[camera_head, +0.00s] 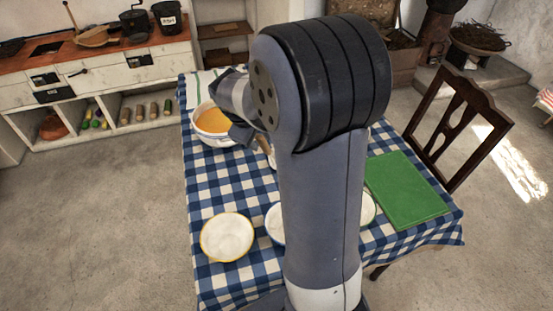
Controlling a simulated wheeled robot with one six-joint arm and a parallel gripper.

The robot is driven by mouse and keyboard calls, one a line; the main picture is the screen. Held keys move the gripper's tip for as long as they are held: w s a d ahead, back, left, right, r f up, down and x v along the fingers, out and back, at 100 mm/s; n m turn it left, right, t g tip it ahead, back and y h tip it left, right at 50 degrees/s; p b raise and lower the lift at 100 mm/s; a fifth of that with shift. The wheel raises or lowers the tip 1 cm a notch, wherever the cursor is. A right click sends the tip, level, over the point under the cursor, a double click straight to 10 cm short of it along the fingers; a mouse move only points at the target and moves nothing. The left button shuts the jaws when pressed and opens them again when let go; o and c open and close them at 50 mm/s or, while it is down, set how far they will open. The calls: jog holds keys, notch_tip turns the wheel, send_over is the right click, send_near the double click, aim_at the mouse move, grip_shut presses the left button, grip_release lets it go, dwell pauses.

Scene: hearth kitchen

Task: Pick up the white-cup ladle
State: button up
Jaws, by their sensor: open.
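I cannot clearly make out the white-cup ladle. A small pale and brown piece (266,146) shows on the table beside my arm, mostly hidden behind it, and I cannot tell what it is. My gripper (243,132) is at the right rim of a white pot (203,137) with orange contents. Its dark fingers are small and partly covered by my own wrist. It appears open, with nothing seen between the fingers.
The table has a blue-white checked cloth (205,187). A yellow-rimmed plate (227,237) lies at front left; other pale dishes are partly behind my arm. A green board (405,190) lies at right, near a wooden chair (468,125). A counter (35,57) with utensils stands at back left.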

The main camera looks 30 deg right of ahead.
aim_at(262, 148)
jog(key=x, duration=0.4)
jog(key=shift+d+f, duration=0.15)
grip_shut()
dwell(0.4)
